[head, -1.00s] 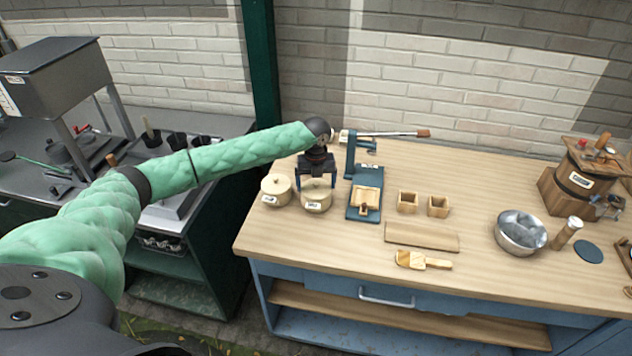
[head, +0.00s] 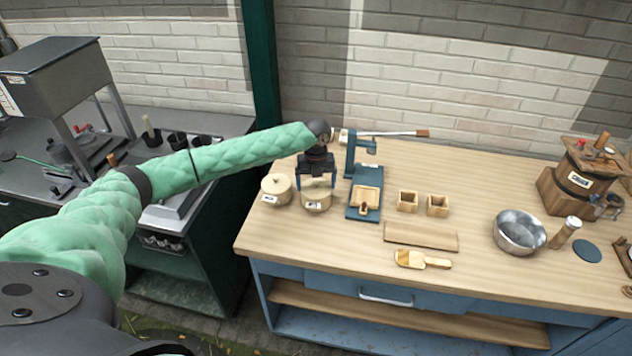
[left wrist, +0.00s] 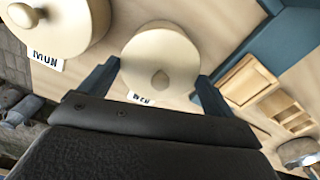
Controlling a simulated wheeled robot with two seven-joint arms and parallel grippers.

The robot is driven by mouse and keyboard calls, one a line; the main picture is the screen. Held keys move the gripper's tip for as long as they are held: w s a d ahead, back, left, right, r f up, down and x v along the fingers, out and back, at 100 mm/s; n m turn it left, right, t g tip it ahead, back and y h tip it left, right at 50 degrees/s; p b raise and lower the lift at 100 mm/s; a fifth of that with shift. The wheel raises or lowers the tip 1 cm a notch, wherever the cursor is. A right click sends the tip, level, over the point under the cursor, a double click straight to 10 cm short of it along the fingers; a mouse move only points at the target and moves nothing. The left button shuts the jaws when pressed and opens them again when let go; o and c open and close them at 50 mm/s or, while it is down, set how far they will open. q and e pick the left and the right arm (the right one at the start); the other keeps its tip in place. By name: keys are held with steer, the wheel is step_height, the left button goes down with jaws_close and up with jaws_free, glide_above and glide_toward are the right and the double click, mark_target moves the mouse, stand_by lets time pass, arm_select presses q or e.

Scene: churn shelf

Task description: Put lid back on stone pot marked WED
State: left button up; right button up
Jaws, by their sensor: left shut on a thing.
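My left gripper (head: 316,186) points down over the right one of two cream stone pots at the table's left end. The lid sits on or just above the pot's rim; I cannot tell which. The left pot (head: 276,190), lidded, reads MUN in the left wrist view (left wrist: 70,25). My right gripper is not in view.
A blue press (head: 364,200) stands close right of the gripper. Two small wooden boxes (head: 408,202), a board (head: 421,236), a butter scoop (head: 422,260), a metal bowl (head: 519,232) and a wooden churn (head: 582,180) lie further right. The front left of the tabletop is clear.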

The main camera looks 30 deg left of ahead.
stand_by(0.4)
arm_select(q)
steer(key=o, duration=0.7)
steer(key=shift+o, duration=0.2)
steer(key=shift+r, duration=0.1)
steer(key=shift+r+p, duration=2.75)
steer(key=shift+r, duration=0.7)
steer(key=shift+c, duration=0.4)
jaws_close()
